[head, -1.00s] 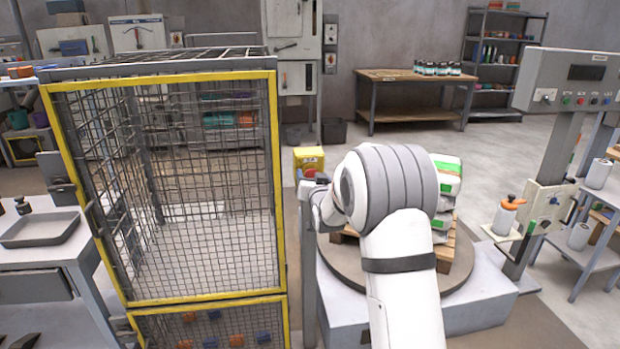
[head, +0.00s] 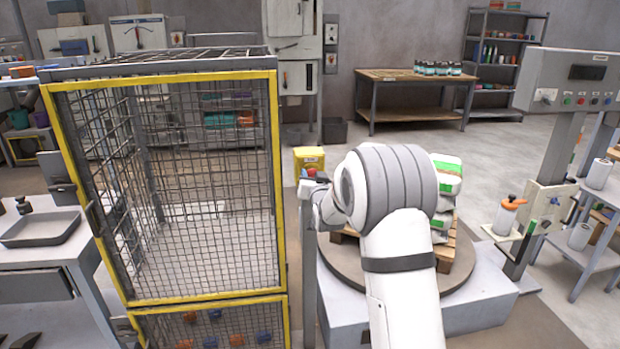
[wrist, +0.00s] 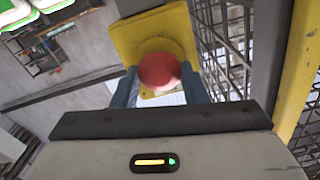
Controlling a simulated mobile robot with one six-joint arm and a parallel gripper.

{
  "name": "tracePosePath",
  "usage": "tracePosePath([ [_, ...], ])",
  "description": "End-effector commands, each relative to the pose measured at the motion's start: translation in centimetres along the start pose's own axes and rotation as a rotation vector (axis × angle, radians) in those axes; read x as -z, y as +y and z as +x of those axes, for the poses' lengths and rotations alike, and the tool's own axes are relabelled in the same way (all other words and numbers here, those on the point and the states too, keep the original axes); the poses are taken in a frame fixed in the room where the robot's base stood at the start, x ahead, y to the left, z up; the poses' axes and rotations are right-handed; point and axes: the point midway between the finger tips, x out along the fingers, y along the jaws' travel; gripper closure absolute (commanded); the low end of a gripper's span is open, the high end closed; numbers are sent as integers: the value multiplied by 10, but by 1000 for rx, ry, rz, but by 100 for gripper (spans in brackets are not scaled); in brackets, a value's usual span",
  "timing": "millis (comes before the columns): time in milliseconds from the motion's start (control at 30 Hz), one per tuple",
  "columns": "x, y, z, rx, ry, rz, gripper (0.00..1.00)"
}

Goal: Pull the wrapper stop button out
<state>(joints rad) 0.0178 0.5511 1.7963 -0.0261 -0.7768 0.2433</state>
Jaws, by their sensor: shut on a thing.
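The wrapper stop button is a red mushroom head (wrist: 160,72) on a yellow box (wrist: 140,38) in the wrist view. In the head view the red button (head: 311,172) shows low on the front of the yellow box (head: 308,156), on a grey post beside the cage. My gripper (wrist: 160,88) has its two blue-grey fingers on either side of the red head and is shut on it. In the head view my gripper (head: 312,183) is small and partly hidden by my arm. Whether the button is in or out cannot be told.
A yellow-framed mesh cage (head: 280,200) stands just left of the post. A round turntable (head: 345,262) with a pallet and stacked bags is on the right, behind my arm. A control panel (head: 570,82) stands further right.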

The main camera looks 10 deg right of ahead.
Motion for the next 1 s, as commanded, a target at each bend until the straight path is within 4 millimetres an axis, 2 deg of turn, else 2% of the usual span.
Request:
tracePosePath([
  [733,-2,1,-13,-2,-4,0,100],
  [767,-2,1,-13,-2,-5,0,59],
  [1000,-1,1,-12,-2,-2,0,39],
])
